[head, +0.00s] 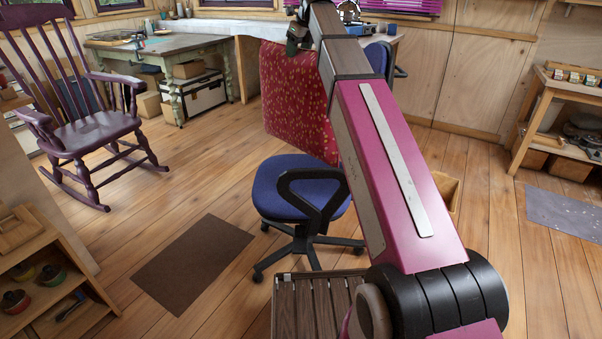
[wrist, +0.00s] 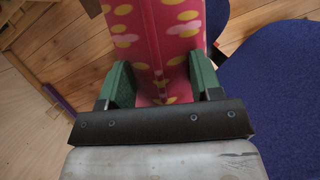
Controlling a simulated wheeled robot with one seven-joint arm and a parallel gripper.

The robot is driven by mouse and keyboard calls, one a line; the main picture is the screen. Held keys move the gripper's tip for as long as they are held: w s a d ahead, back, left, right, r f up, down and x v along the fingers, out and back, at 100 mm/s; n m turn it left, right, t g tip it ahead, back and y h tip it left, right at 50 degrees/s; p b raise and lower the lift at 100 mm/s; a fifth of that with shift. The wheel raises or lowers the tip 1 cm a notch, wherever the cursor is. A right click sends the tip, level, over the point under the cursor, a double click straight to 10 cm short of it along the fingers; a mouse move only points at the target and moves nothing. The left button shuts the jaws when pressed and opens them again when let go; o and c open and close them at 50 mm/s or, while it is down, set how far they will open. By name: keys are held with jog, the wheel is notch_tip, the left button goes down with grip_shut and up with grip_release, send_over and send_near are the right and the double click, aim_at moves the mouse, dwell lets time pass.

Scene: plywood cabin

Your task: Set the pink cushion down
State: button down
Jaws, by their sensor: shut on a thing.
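The pink cushion (head: 292,100) is a flat square with small yellow marks. It hangs upright from my gripper (head: 298,38), above and behind the seat of the blue office chair in the head view. In the wrist view the pink cushion (wrist: 158,40) shows yellow and light pink spots. The green fingers of my gripper (wrist: 162,88) are shut on it, one on each side. My arm hides part of the cushion's right side in the head view. I cannot tell whether its lower edge touches the chair.
The blue office chair (head: 275,190) stands in the middle; its seat looks bare. A purple rocking chair (head: 95,130) stands at left. A brown mat (head: 193,264) lies on open floor. A green-legged table (head: 160,48) is at the back, a wooden shelf (head: 548,95) at right.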

aim_at(308, 65)
notch_tip(308, 65, down, 16)
jog(key=shift+r, duration=0.2)
dwell(0.6)
jog(key=shift+d, duration=0.1)
jog(key=shift+c, duration=1.4)
grip_release()
jog(key=v, duration=1.2)
jog(key=shift+w, duration=0.1)
